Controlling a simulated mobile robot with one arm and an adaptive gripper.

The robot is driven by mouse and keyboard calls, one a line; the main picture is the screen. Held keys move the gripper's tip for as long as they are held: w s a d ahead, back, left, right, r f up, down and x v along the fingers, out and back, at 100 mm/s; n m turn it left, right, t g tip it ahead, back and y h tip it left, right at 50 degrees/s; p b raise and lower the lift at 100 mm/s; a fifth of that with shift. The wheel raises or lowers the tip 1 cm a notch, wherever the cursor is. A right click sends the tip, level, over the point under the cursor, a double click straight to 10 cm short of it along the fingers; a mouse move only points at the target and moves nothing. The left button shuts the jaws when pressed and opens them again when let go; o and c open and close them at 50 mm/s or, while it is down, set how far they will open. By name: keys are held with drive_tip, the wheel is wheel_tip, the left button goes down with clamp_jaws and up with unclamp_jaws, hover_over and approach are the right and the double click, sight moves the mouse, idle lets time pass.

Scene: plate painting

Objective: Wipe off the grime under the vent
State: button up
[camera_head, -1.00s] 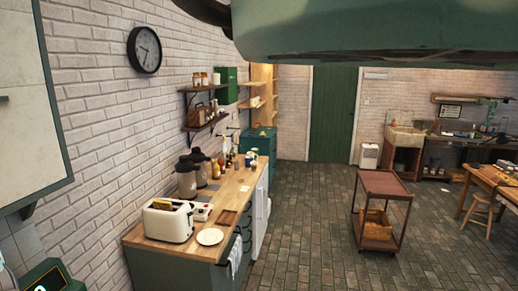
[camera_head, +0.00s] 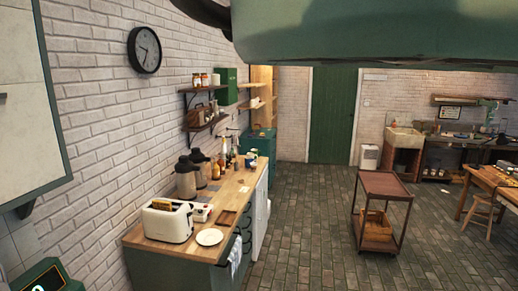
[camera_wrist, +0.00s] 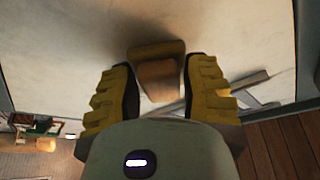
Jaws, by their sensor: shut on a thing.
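In the wrist view my gripper (camera_wrist: 160,88) has its two yellow ribbed fingers on either side of a tan block (camera_wrist: 157,72), shut on it. The block is up against or close to a pale flat panel (camera_wrist: 60,50); I cannot tell whether they touch. A dark smudge shows on the panel around the block's far end; I cannot tell whether it is grime or shadow. No vent can be made out for certain. My gripper and the block do not show in the head view.
A grey bar (camera_wrist: 238,86) lies right of the fingers. In the head view a counter (camera_head: 232,205) holds a toaster (camera_head: 168,221) and a plate (camera_head: 210,237). A pale cabinet (camera_head: 28,110) hangs at the left. A brown cart (camera_head: 384,184) stands on otherwise open floor.

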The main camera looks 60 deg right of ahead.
drive_tip(key=shift+w+f, duration=0.1)
drive_tip(key=shift+w+d+f+b, duration=0.15)
drive_tip(key=shift+d+b, duration=0.25)
drive_tip(key=shift+b, duration=0.55)
drive_tip(key=d+b, duration=0.1)
drive_tip(key=b, duration=0.2)
drive_tip(key=w+d+b, duration=0.1)
drive_tip(key=d+b, duration=0.1)
drive_tip(key=b, duration=0.1)
drive_tip(key=shift+w, duration=0.1)
drive_tip(key=shift+o, duration=0.2)
drive_tip(key=d+b, duration=0.1)
drive_tip(key=b, duration=0.1)
drive_tip(key=w+d+b, duration=0.1)
drive_tip(key=b, duration=0.2)
drive_tip(key=d+b, duration=0.1)
drive_tip(key=b, duration=0.1)
drive_tip(key=shift+w+d+f+b, duration=0.1)
drive_tip(key=shift+w+b, duration=0.2)
drive_tip(key=shift+b, duration=0.1)
drive_tip(key=shift+d+b, duration=0.15)
drive_tip(key=shift+b, duration=0.15)
